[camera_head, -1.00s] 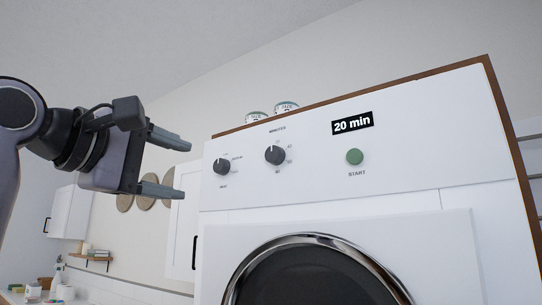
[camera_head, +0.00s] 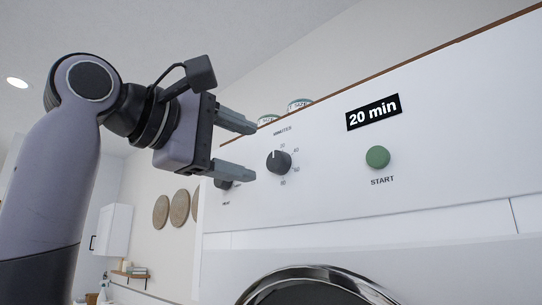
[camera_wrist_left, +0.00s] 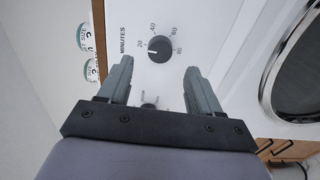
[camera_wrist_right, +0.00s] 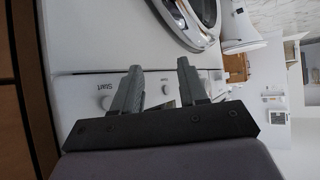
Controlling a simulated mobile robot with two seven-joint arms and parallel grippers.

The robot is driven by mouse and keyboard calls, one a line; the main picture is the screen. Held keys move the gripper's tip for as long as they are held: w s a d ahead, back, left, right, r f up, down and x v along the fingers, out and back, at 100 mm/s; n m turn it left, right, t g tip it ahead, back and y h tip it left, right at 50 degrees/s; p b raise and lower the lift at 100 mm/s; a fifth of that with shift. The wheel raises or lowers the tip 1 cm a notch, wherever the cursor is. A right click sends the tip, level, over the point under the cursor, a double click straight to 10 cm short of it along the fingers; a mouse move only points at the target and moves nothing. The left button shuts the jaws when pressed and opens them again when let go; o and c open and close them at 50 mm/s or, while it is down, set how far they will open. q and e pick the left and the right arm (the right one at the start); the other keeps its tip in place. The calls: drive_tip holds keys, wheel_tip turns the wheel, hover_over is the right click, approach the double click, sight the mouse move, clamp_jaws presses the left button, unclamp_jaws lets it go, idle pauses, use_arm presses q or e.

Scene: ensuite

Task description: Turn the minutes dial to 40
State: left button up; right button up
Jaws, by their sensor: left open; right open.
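The minutes dial (camera_head: 279,161) is a dark round knob on the white front panel of the machine (camera_head: 450,150). Its white mark points up near 20, and the display (camera_head: 373,112) reads "20 min". My left gripper (camera_head: 243,148) is open and empty, just left of the dial in the head view. In the left wrist view the dial (camera_wrist_left: 159,48) lies ahead, between and beyond the fingertips, not touched. A second knob (camera_head: 222,184) is mostly hidden behind my left gripper. My right gripper (camera_wrist_right: 158,75) is open and empty, seen only in its own wrist view, facing a white machine.
A green START button (camera_head: 377,157) is right of the dial. A round dark door with a chrome rim (camera_head: 310,275) is below. Cans (camera_head: 299,105) stand on top of the machine. A small wall shelf (camera_head: 130,273) is at the lower left.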

sight(273, 161)
use_arm(q)
drive_tip(key=p+x, duration=0.1)
drive_tip(key=x, duration=0.4)
drive_tip(key=shift+w+d+p, duration=0.25)
drive_tip(key=shift+p, duration=0.1)
drive_tip(key=c, duration=1)
